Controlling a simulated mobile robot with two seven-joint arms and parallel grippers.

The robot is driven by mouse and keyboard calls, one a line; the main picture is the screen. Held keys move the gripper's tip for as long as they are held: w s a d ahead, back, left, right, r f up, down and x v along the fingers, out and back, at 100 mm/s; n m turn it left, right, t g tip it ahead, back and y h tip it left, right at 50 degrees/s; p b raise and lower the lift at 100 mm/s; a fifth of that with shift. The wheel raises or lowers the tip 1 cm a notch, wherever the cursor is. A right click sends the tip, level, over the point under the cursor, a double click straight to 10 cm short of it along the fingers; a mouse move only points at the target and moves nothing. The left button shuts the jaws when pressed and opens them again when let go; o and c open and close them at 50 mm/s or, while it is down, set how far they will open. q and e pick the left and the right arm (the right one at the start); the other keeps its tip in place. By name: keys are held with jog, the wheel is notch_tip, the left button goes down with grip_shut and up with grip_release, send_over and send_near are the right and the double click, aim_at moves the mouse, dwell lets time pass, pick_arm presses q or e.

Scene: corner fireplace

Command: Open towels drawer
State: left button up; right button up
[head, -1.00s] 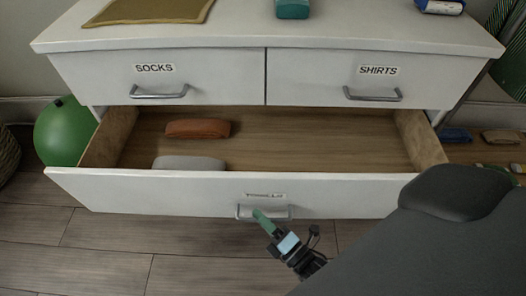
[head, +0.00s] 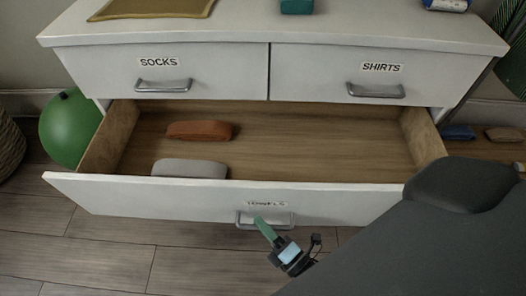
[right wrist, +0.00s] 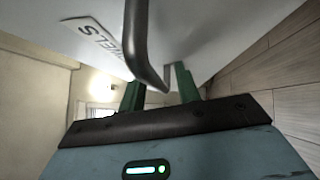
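The towels drawer (head: 170,195) is the wide white lower drawer of the dresser. It is pulled well out, with its wooden inside showing. Its metal handle (head: 279,225) is on the front below a label that is partly blurred. In the right wrist view the handle (right wrist: 147,50) runs between the green fingers of my right gripper (right wrist: 158,92), with little gap beside it. In the head view my right gripper (head: 262,226) is at this handle, the arm coming from the lower right. My left gripper is not in view.
An orange-brown item (head: 200,131) and a grey item (head: 189,169) lie in the open drawer. The socks drawer (head: 100,75) and shirts drawer (head: 310,75) above are closed. A green ball (head: 62,130) is at the left. Wooden floor (head: 110,245) is clear in front.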

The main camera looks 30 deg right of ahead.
jog(key=v, duration=0.7)
jog(key=shift+s+p, duration=0.35)
jog(key=shift+s, duration=0.05)
jog(key=shift+d, duration=0.1)
dwell(0.3)
